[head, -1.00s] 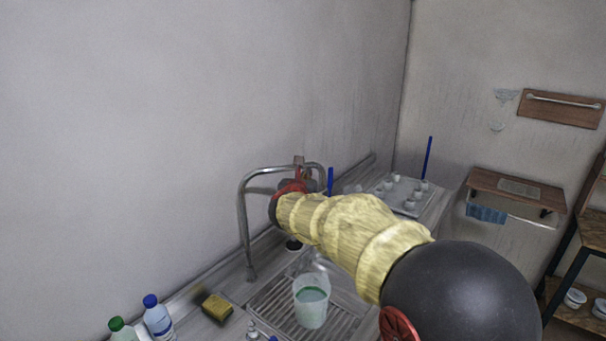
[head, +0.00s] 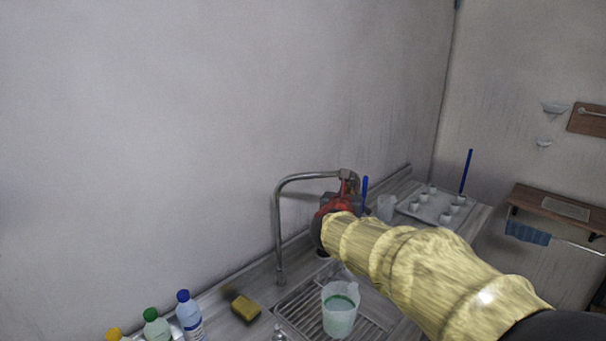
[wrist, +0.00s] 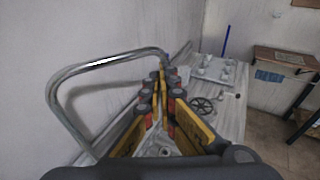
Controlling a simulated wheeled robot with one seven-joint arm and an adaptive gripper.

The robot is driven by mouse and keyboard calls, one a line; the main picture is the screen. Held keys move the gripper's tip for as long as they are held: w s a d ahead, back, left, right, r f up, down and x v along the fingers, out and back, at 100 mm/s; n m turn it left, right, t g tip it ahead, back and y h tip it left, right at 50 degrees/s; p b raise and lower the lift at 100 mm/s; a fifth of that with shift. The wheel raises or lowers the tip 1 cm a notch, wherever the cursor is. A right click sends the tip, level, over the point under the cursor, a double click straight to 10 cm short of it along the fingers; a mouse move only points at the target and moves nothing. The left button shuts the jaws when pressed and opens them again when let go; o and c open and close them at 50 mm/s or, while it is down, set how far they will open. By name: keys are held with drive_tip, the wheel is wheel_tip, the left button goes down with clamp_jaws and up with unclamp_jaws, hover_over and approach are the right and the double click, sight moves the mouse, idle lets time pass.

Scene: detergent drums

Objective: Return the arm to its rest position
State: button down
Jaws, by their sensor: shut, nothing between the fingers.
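My arm, in a pale yellow sleeve, reaches from the lower right over the sink counter in the head view. My gripper (wrist: 162,80) shows in the wrist view with its yellow and dark fingers together at the tips and nothing between them. In the head view the sleeve and a red wrist part hide most of it. It is close to the end of the curved metal faucet (head: 278,225), which also arches left of the fingers in the wrist view (wrist: 66,110). I cannot tell whether they touch.
A clear jug (head: 338,318) of greenish liquid stands on the sink's ribbed drainer. A yellow sponge (head: 246,308) and several bottles, one blue-capped (head: 189,315), are at left. A tray (head: 428,213) with small white cups sits at the back. The wall is close on the left.

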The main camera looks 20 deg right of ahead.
drive_tip(key=s+d+f+m+g, duration=0.1)
drive_tip(key=s+f+m+g, duration=0.4)
drive_tip(key=s+m, duration=0.4)
drive_tip(key=s+d+f+m+g, duration=0.1)
drive_tip(key=s+f+m+g, duration=0.2)
drive_tip(key=s+f+m, duration=0.6)
drive_tip(key=s+a+m+y, duration=0.4)
drive_tip(key=s+a+m, duration=0.2)
drive_tip(key=s, duration=0.5)
drive_tip(key=s+a+m+y, duration=0.4)
drive_tip(key=s+a+m, duration=0.1)
drive_tip(key=s+a, duration=0.5)
drive_tip(key=shift+s+r+m, duration=0.3)
drive_tip(key=shift+s+m, duration=0.05)
drive_tip(key=shift+m, duration=0.05)
